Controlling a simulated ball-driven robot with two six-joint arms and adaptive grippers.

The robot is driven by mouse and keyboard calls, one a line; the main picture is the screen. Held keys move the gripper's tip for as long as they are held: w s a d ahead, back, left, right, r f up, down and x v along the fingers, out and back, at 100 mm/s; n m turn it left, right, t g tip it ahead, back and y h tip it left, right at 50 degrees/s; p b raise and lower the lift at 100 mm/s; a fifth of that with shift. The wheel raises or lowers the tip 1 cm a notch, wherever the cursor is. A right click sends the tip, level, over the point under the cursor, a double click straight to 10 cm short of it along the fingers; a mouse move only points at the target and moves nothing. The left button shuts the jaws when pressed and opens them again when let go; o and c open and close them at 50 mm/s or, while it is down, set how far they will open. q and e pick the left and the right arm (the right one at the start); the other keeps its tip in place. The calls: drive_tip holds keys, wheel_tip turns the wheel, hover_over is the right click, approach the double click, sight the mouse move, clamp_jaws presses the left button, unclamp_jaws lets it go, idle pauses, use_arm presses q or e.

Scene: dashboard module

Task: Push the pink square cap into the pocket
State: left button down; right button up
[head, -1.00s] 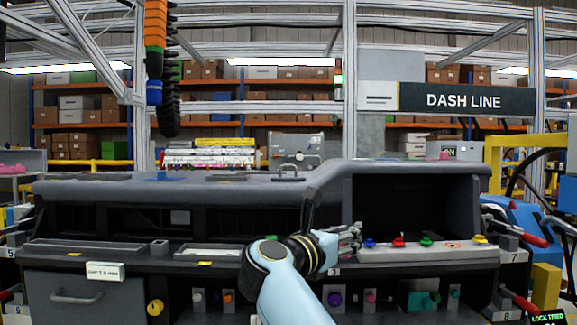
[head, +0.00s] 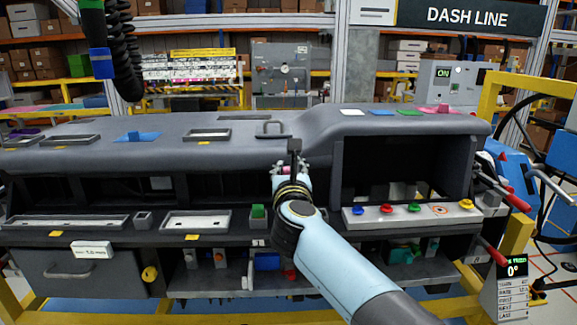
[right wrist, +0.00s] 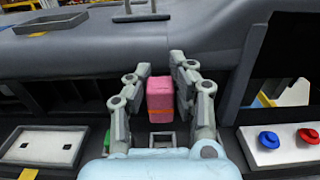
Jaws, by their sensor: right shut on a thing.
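The pink square cap (right wrist: 160,98), with an orange band near its bottom, is held between the fingers of my right gripper (right wrist: 158,88) in the right wrist view. It stands upright in the fingers. In the head view my right gripper (head: 283,168) is in front of the dashboard's middle, and only a bit of pink shows there. A square open pocket (right wrist: 161,140) lies on the ledge just below the cap in the right wrist view. The cap appears to be above the pocket and apart from it. In the head view my arm hides this pocket. My left gripper is not in view.
A green cap (head: 258,211) sits on the ledge left of my right arm. A white panel with coloured knobs (head: 412,212) is to the right. A small square pocket (head: 142,220) and a pale tray (head: 196,222) are further left. The dashboard top (head: 340,125) overhangs behind the gripper.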

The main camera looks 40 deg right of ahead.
drive_tip(key=shift+f, duration=0.1)
wheel_tip(320, 180, down, 4)
drive_tip(key=b, duration=0.4)
drive_tip(key=shift+f, duration=0.15)
drive_tip(key=shift+f+b, duration=0.6)
drive_tip(key=shift+b, duration=0.1)
drive_tip(key=shift+f+b, duration=1.25)
drive_tip(key=shift+f, duration=0.2)
idle(0.6)
drive_tip(key=o, duration=0.9)
drive_tip(key=shift+s+a, duration=0.1)
drive_tip(key=shift+s, duration=0.05)
drive_tip(key=v, duration=0.7)
drive_tip(key=shift+s, duration=0.1)
drive_tip(key=shift+r, duration=0.1)
